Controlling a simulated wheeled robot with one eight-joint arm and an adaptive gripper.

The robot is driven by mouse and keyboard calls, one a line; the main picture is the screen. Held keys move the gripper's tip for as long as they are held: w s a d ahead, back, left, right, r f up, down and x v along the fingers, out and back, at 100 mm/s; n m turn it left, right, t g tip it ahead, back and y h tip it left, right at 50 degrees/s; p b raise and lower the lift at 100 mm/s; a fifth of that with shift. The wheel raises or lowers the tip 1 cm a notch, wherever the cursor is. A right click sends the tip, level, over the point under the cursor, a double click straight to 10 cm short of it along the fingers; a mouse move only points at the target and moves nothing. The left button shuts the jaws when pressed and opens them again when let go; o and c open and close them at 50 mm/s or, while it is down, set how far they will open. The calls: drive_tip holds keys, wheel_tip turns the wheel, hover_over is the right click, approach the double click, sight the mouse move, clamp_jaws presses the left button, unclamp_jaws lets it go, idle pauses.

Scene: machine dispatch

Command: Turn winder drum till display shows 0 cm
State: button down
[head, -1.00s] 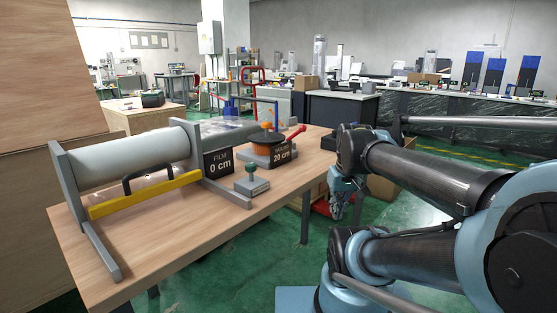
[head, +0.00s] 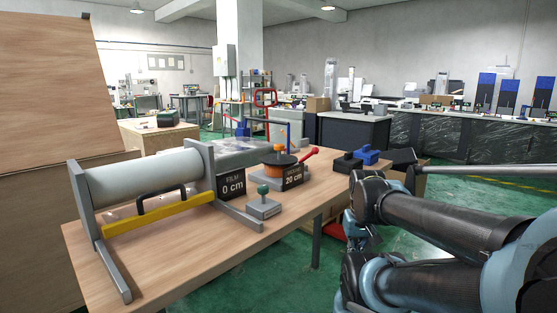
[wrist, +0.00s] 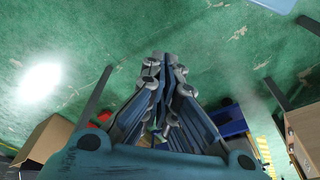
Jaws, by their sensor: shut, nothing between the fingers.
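The winder drum (head: 279,159) is orange and sits on a grey base on the table. A red handle (head: 311,153) sticks out at its right. Its black display (head: 293,176) reads 20 cm. A second black display (head: 231,187), marked FILM, reads 0 cm beside the large film roll (head: 145,177). My gripper (head: 358,238) is low at the right, beyond the table's edge and apart from the drum, partly hidden by my arm. In the wrist view my gripper (wrist: 163,60) has its fingers together over the green floor, with nothing held.
The wooden table (head: 190,255) carries a yellow bar (head: 158,214) with a black handle, a green-knobbed block (head: 263,205), and blue and black items (head: 367,155) at its far right end. An open cardboard box (wrist: 42,140) shows in the wrist view. Green floor lies right of the table.

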drive_tip(key=c, duration=2.1)
unclamp_jaws()
drive_tip(key=shift+c, duration=0.2)
drive_tip(key=o, duration=0.9)
wheel_tip(320, 180, up, 3)
drive_tip(key=shift+a+f, duration=0.15)
drive_tip(key=shift+o, duration=0.9)
drive_tip(key=shift+w+a+r, duration=0.15)
drive_tip(key=shift+w+r, duration=0.7)
drive_tip(key=shift+r, duration=0.3)
drive_tip(key=w+a+r+g, duration=0.1)
drive_tip(key=w+a+r, duration=0.3)
drive_tip(key=w+r, duration=0.5)
drive_tip(key=w+a+r, duration=0.5)
drive_tip(key=w+r, duration=0.1)
drive_tip(key=r, duration=0.5)
drive_tip(key=w+a+r+g, duration=0.1)
drive_tip(key=w+a+r, duration=0.3)
drive_tip(key=w+r, duration=0.5)
drive_tip(key=w+a+r, duration=0.8)
drive_tip(key=a+r, duration=0.1)
drive_tip(key=a, duration=0.1)
hover_over(279, 159)
drive_tip(key=shift+n, duration=0.3)
drive_tip(key=f, duration=1.1)
drive_tip(key=w+f, duration=0.1)
drive_tip(key=f, duration=0.5)
drive_tip(key=shift+f, duration=0.1)
